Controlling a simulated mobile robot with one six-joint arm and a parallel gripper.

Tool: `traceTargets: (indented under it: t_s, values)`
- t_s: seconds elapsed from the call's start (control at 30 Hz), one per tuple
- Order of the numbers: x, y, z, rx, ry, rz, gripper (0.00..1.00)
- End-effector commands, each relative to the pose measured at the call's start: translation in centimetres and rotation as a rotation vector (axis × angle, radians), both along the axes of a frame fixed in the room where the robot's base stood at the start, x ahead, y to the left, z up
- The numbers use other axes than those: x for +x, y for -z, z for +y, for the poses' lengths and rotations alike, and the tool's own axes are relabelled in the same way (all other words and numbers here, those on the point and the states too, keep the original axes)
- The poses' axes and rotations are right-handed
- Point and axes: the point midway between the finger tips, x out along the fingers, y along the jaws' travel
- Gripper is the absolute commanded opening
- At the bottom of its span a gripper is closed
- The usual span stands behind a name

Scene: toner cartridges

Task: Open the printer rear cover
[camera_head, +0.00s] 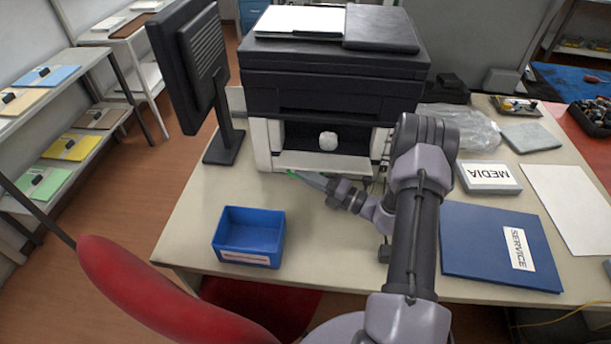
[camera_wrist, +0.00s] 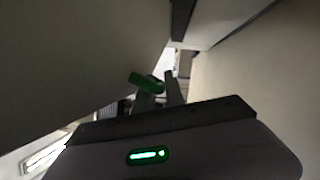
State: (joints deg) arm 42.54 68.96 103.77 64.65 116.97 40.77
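The printer (camera_head: 335,88) stands at the back of the table, black above with white lower sides. The white side facing me has an open recess with a pale rounded part (camera_head: 328,141) inside and a white panel (camera_head: 325,163) low across it. I cannot tell whether this panel is the rear cover. My gripper (camera_head: 298,175) is just in front of the printer's lower edge, low over the table, pointing left. Contact with the printer cannot be judged.
A blue bin (camera_head: 249,236) stands front left of the gripper. A monitor (camera_head: 190,65) stands left of the printer. A blue SERVICE folder (camera_head: 497,246), a MEDIA box (camera_head: 489,177) and a clear plastic bag (camera_head: 465,128) lie to the right.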

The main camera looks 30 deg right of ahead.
Motion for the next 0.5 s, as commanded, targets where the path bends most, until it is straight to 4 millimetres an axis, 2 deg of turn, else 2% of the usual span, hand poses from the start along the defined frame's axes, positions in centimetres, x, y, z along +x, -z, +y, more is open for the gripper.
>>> traceTargets:
  t_s: [0.03,0.07,0.37,0.5]
  values:
    - [0.0,0.0,0.0,0.0,0.0,0.0,0.27]
    - [0.0,0.0,0.0,0.0,0.0,0.0,0.32]
    - [-0.2,0.0,-0.2,-0.001,0.0,0.001,0.33]
    - [-1.8,0.1,-1.4,0.002,0.004,0.002,0.33]
